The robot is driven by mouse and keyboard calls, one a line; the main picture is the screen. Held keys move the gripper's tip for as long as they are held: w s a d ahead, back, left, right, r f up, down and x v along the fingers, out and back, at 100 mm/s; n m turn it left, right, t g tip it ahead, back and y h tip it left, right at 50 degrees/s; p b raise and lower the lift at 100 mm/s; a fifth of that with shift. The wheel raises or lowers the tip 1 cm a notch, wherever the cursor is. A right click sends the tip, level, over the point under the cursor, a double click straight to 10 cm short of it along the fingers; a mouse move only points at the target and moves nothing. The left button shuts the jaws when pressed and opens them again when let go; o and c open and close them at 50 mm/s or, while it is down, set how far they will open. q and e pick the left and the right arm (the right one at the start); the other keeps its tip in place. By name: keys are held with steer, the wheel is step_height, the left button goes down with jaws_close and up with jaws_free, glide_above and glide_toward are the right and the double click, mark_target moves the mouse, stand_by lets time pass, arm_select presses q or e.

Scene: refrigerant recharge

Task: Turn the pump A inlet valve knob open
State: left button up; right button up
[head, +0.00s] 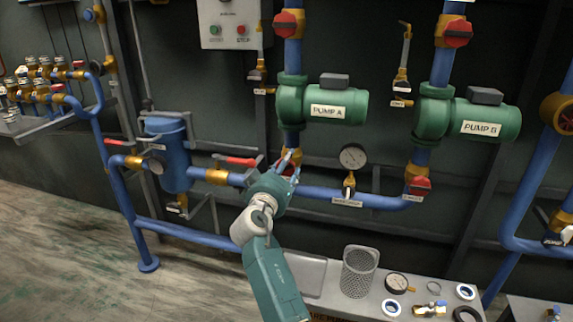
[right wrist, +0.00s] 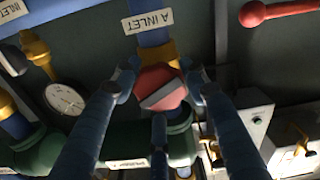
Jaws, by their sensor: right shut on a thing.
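The pump A inlet valve knob (right wrist: 161,86) is red and many-sided with a pale bar across its face. It sits on a brass valve body (right wrist: 158,54) by the "A INLET" label (right wrist: 147,20) in the right wrist view. My right gripper (right wrist: 160,96) has its fingers around the knob's sides and is shut on it. In the head view my right gripper (head: 289,168) reaches up to the pipe below the green pump A (head: 334,107) and hides most of the knob. My left gripper is not in view.
A pressure gauge (head: 352,157) stands right of the gripper, and a red-handled lever (head: 238,161) lies close on its left. Pump B (head: 478,121) has its own red inlet knob (head: 420,186). A bench below holds a mesh cup (head: 358,272) and small fittings.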

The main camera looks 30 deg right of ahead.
steer(key=n, duration=0.2)
steer(key=n+p, duration=0.1)
steer(key=shift+r+n+p, duration=0.3)
steer(key=shift+n, duration=0.1)
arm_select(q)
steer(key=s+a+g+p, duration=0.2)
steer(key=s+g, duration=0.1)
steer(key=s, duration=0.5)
arm_select(e)
steer(key=n, duration=0.2)
steer(key=shift+n, duration=0.8)
steer(key=n+p, duration=0.2)
steer(key=n, duration=0.2)
steer(key=shift+w+n+p, duration=0.1)
steer(key=shift+n+p, duration=0.2)
steer(key=shift+p, duration=0.1)
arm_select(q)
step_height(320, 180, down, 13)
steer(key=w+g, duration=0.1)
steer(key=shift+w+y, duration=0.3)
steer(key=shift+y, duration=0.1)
arm_select(e)
steer(key=shift+f+n, duration=0.1)
steer(key=shift+n, duration=0.2)
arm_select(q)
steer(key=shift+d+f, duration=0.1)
